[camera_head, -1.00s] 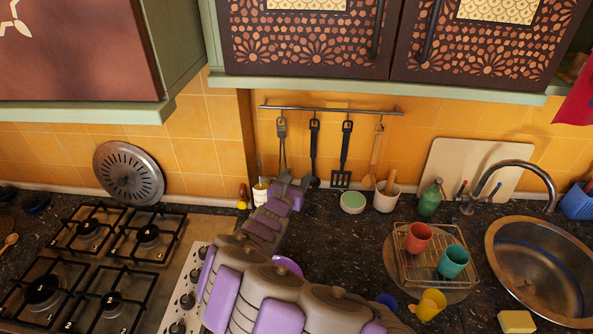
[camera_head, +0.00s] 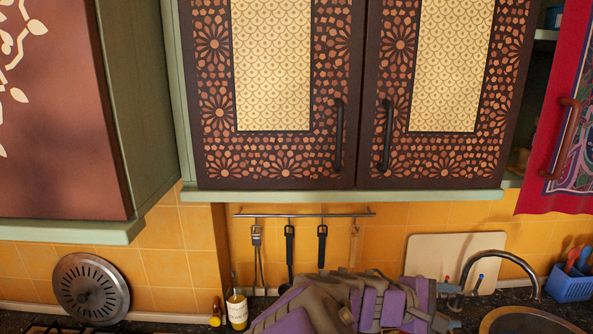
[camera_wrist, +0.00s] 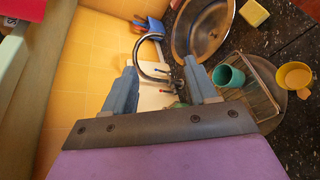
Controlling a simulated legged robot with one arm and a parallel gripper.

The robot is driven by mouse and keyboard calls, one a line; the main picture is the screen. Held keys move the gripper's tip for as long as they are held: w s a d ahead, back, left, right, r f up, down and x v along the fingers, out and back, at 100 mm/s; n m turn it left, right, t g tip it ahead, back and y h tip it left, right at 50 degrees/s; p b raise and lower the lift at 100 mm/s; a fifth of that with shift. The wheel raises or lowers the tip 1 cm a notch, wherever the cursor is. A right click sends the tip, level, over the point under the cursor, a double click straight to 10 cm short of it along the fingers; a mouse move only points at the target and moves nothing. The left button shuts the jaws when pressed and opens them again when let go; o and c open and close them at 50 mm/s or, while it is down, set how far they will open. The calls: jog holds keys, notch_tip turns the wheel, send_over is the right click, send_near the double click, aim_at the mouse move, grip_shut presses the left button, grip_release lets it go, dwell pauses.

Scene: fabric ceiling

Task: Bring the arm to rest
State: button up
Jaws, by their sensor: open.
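My arm, purple and brown, crosses the lower middle of the head view and reaches right over the counter. My gripper (camera_head: 455,306) is at its right end, in front of the pale cutting board (camera_head: 455,257) and left of the tap (camera_head: 512,262). In the wrist view my gripper (camera_wrist: 162,82) has its two blue-grey fingers spread wide, with nothing held between them. The tap (camera_wrist: 152,46) and part of the cutting board show beyond the fingers.
The wrist view shows the sink (camera_wrist: 213,38), a teal cup (camera_wrist: 229,76) by a wire rack, a yellow cup (camera_wrist: 294,76) and a sponge (camera_wrist: 254,12). Patterned cabinets (camera_head: 360,165) hang above my arm. A utensil rail (camera_head: 300,214) runs behind it.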

jog(key=s+a+f+m+g+y, duration=0.1)
jog(key=s+f+m+g+y, duration=0.15)
jog(key=s, duration=0.55)
jog(key=s+f+m+g+y, duration=0.2)
jog(key=s+f+m+y, duration=0.2)
jog(key=s, duration=0.5)
jog(key=s+a+f+m+y, duration=0.3)
jog(key=s+a+y, duration=0.4)
jog(key=s+a, duration=0.4)
jog(key=a+b, duration=0.1)
jog(key=a, duration=0.2)
jog(key=shift+s+a+f, duration=0.25)
jog(key=shift+s+f, duration=0.15)
jog(key=shift+g, duration=0.25)
